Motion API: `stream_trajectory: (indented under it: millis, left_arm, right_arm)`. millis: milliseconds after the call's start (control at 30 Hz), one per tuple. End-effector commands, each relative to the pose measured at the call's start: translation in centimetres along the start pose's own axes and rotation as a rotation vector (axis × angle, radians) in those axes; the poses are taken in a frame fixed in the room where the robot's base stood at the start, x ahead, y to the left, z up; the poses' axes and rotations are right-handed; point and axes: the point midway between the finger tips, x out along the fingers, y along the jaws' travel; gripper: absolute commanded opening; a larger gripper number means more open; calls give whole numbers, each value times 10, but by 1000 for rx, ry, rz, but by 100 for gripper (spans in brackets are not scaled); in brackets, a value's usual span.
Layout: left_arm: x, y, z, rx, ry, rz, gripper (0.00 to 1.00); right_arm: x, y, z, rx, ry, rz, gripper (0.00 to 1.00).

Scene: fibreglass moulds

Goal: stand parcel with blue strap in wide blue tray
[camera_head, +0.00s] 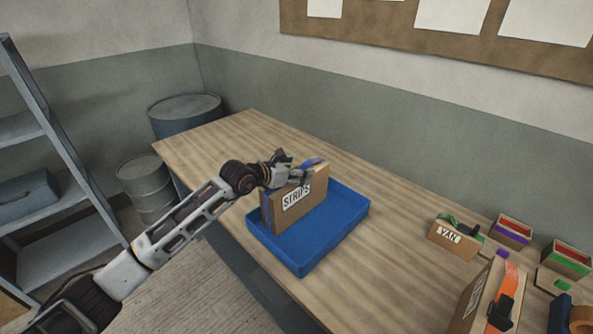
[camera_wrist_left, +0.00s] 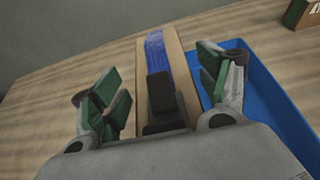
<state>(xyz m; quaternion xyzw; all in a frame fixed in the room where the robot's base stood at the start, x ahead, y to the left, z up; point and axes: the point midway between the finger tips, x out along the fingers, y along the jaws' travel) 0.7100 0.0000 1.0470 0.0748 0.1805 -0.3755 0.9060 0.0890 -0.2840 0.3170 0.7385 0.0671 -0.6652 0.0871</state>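The parcel with blue strap (camera_head: 298,204) is a brown carton labelled STRIPS. It stands upright on its narrow base in the wide blue tray (camera_head: 345,222). In the left wrist view its top shows the blue strap (camera_wrist_left: 155,52) and a black buckle (camera_wrist_left: 161,93). My left gripper (camera_head: 289,173) is at the parcel's top. In the left wrist view its green-padded fingers (camera_wrist_left: 160,88) are spread on both sides of the parcel, with small gaps beside it. The tray's rim also shows in the left wrist view (camera_wrist_left: 268,98). My right gripper is not in view.
A parcel with an orange strap (camera_head: 474,304) and a small parcel with a green strap (camera_head: 452,240) stand to the right. Small boxes (camera_head: 513,231) lie beyond them. Wood table (camera_head: 385,193) is clear behind the tray. Drums (camera_head: 185,108) and a shelf (camera_head: 48,200) are left.

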Motion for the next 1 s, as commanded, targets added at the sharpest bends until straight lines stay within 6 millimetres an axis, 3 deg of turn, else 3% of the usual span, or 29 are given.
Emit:
stream_trajectory:
  millis: [567,1000]
  left_arm:
    - [-2,0,4,0,0,0,83]
    - [-46,1,3,-1,1,1,83]
  right_arm:
    - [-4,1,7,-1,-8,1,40]
    - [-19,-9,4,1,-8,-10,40]
